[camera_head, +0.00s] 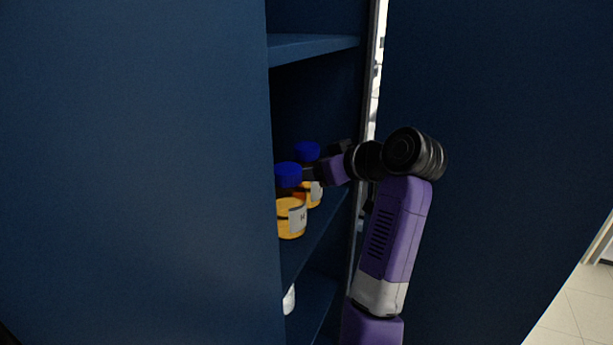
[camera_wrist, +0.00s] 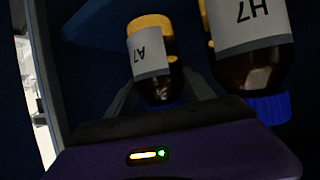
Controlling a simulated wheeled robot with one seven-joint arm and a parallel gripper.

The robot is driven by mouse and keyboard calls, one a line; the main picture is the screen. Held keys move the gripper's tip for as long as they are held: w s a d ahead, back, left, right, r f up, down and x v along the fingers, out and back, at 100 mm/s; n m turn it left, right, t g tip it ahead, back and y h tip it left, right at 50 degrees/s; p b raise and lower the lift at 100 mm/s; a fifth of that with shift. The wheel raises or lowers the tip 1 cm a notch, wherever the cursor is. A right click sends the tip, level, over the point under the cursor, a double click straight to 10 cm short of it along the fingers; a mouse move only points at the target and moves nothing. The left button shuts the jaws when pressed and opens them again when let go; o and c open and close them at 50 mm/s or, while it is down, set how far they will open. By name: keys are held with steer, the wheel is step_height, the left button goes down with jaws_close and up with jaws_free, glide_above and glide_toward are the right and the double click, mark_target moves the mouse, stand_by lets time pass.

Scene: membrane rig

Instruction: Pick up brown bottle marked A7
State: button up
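The brown bottle marked A7 (camera_wrist: 151,62) shows upside down in the wrist view, its label facing the camera. My gripper (camera_wrist: 163,82) has one finger on each side of it near its shoulder, with the fingers apart and no clear grip on it.
A bottle marked H7 (camera_wrist: 248,40) stands close beside the gripper; it seems to be the front bottle (camera_head: 291,222) in the head view. Both stand on a blue cabinet shelf (camera_head: 318,225), with another shelf (camera_head: 310,47) above. A blue panel (camera_head: 130,170) hides the left side.

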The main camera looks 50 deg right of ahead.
steer(key=shift+r, duration=0.15)
jaws_close()
